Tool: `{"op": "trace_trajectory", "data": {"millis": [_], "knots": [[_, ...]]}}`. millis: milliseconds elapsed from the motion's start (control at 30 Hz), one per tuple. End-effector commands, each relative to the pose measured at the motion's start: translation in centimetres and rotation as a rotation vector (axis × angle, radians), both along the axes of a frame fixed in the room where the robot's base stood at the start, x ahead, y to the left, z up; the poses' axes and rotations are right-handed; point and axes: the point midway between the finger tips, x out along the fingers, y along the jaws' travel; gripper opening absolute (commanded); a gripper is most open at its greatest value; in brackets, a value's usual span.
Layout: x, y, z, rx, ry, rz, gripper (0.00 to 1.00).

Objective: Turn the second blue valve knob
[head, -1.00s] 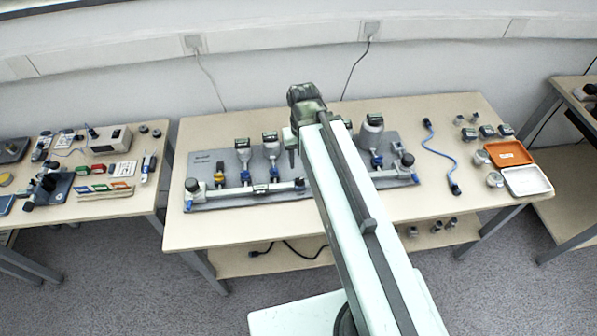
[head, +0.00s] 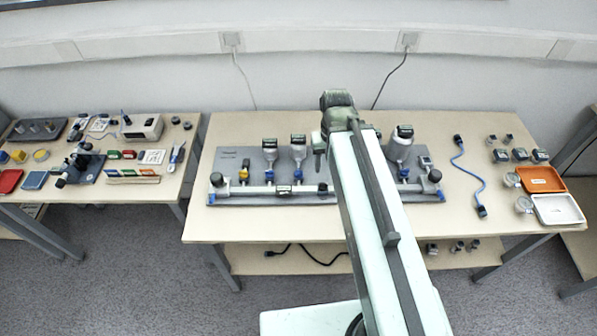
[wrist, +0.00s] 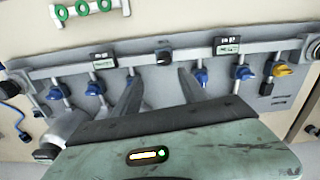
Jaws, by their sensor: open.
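The grey board (head: 228,157) on the middle table carries a pale pipe (head: 260,190) with a yellow knob (head: 244,174) and blue valve knobs. Two blue knobs, one (head: 270,176) and another (head: 298,175), stand right of the yellow one; a further blue knob (head: 404,173) is right of my arm. In the wrist view the order is reversed: yellow knob (wrist: 281,70) at right, then blue knobs (wrist: 243,73) and (wrist: 201,77). My gripper (wrist: 157,80) is open and empty, its fingers left of that second blue knob. My arm hides the board's middle in the head view.
Flasks with dark-topped gauges (head: 398,148) stand behind the pipe. A blue cable (head: 466,175), an orange tray (head: 540,180) and a white tray (head: 558,209) lie to the right. Another table (head: 110,194) with tools stands at left. The middle table's front strip is mostly clear.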

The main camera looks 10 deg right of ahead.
Motion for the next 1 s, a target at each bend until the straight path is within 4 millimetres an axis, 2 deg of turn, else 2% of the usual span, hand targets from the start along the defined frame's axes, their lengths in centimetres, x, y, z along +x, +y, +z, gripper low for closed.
{"op": "trace_trajectory", "data": {"millis": [67, 167, 267, 367, 500, 633, 700, 800, 1000], "knots": [[0.0, 0.0, 0.0, 0.0, 0.0, -0.016, 0.49], [0.0, 0.1, 0.0, 0.0, 0.0, -0.146, 0.49], [0.4, 0.1, 0.0, 0.0, 0.0, -0.443, 0.49], [1.4, 0.2, 0.0, 0.0, 0.0, -0.823, 0.49], [3.1, 1.6, 0.0, 0.0, 0.0, -1.31, 0.49], [4.6, 3.6, 0.1, 0.0, 0.0, -1.626, 0.49], [5.4, 5.1, 0.1, 0.0, 0.0, -1.726, 0.49], [5.9, 7.9, 0.1, 0.0, 0.0, -1.694, 0.49], [5.5, 8.5, 0.0, 0.0, 0.0, -1.68, 0.49]]}}
